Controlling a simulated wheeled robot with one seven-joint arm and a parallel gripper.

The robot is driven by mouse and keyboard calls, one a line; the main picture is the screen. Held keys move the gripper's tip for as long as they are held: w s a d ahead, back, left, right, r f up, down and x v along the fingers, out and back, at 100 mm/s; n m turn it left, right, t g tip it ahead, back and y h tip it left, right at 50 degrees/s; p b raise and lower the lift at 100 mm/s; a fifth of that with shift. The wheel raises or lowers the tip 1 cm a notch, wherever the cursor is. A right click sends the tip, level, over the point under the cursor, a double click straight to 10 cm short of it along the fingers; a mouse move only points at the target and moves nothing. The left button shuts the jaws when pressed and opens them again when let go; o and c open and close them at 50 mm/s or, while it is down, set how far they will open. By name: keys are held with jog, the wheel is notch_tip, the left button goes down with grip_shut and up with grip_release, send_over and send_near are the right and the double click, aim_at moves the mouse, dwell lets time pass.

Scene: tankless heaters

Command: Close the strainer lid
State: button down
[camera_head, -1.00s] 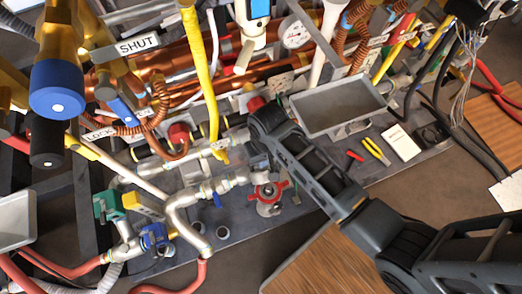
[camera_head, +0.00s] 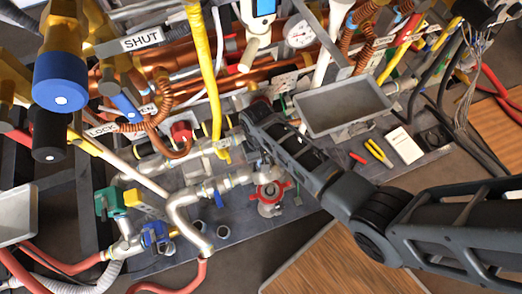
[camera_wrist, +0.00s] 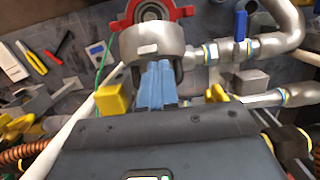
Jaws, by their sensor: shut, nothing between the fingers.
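The strainer (camera_head: 268,194) is a grey metal fitting with a red winged ring, low in the middle of the head view. In the wrist view its red ring (camera_wrist: 184,12) is at the top edge. A round grey metal cap (camera_wrist: 150,42), apparently the lid, stands in front of the ring; I cannot tell its exact angle. My gripper (camera_wrist: 157,84) shows as two blue fingers close together just below the cap. The fingertips overlap the cap's lower edge in view; I cannot tell whether they touch it. My arm hides the gripper in the head view.
Grey pipes with a blue-handled valve (camera_wrist: 240,26) lie right of the strainer in the wrist view. Yellow pipe (camera_head: 207,80) hangs nearby.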

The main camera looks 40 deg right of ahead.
jog(key=shift+f, duration=0.4)
jog(key=shift+s, duration=0.15)
jog(key=shift+s+a+t+p, duration=0.3)
jog(key=shift+s+t+p, duration=0.3)
jog(key=shift+s+p, duration=0.1)
jog(key=s+a+f+t+h+b, duration=0.1)
jog(key=s+a+f+t+h, duration=0.1)
jog(key=s+f+t, duration=0.3)
jog(key=shift+s+a+b, duration=0.35)
jog(key=shift+s+b, duration=0.05)
jog(key=shift+s, duration=1.2)
jog(key=shift+p+v, duration=0.5)
jog(key=shift+v, duration=3.45)
